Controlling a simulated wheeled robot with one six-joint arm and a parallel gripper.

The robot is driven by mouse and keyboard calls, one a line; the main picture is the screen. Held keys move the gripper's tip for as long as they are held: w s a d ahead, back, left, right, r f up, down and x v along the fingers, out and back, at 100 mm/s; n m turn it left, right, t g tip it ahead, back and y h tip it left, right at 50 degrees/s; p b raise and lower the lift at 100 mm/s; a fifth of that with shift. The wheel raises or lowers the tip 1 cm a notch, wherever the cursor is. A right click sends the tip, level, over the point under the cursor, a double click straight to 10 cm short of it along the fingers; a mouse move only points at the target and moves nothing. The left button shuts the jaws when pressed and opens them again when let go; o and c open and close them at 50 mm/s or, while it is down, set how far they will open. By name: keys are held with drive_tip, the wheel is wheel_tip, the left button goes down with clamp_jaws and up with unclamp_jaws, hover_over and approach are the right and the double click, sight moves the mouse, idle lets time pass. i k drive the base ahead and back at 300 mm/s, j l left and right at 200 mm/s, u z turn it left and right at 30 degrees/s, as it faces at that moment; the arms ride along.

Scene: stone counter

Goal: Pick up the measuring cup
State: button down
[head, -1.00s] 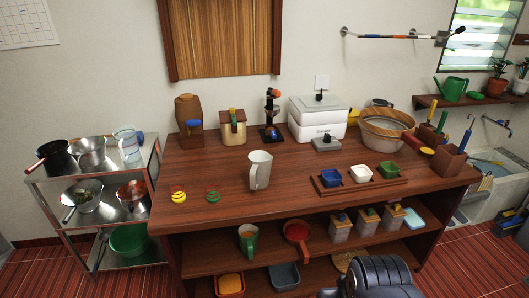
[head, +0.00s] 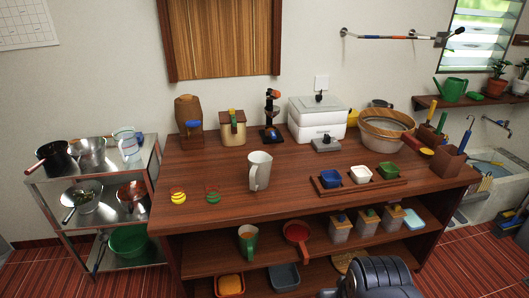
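A white cup with a handle (head: 260,170), which looks like the measuring cup, stands upright on the wooden counter near its middle. Its handle faces the viewer, slightly to the left. Nothing touches it. A clear jug (head: 128,147) on the metal cart at the left also looks like a measuring vessel. A dark rounded part of my arm (head: 372,277) shows at the bottom edge, well in front of and below the counter top. My gripper's fingers are not in view.
Two striped round items (head: 178,196) lie left of the cup. A wooden tray (head: 330,192) with three small bowls is to its right. A canister (head: 232,128), a dark stand (head: 271,115), a white box (head: 318,120) and a basin (head: 385,128) stand behind. The counter around the cup is clear.

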sight(270, 131)
drive_tip(key=i+l, duration=0.3)
drive_tip(key=i, duration=0.2)
drive_tip(key=i+l+z, duration=0.15)
drive_tip(key=i+l, duration=0.2)
drive_tip(key=i, duration=0.2)
drive_tip(key=i+l, duration=0.25)
drive_tip(key=i, duration=0.25)
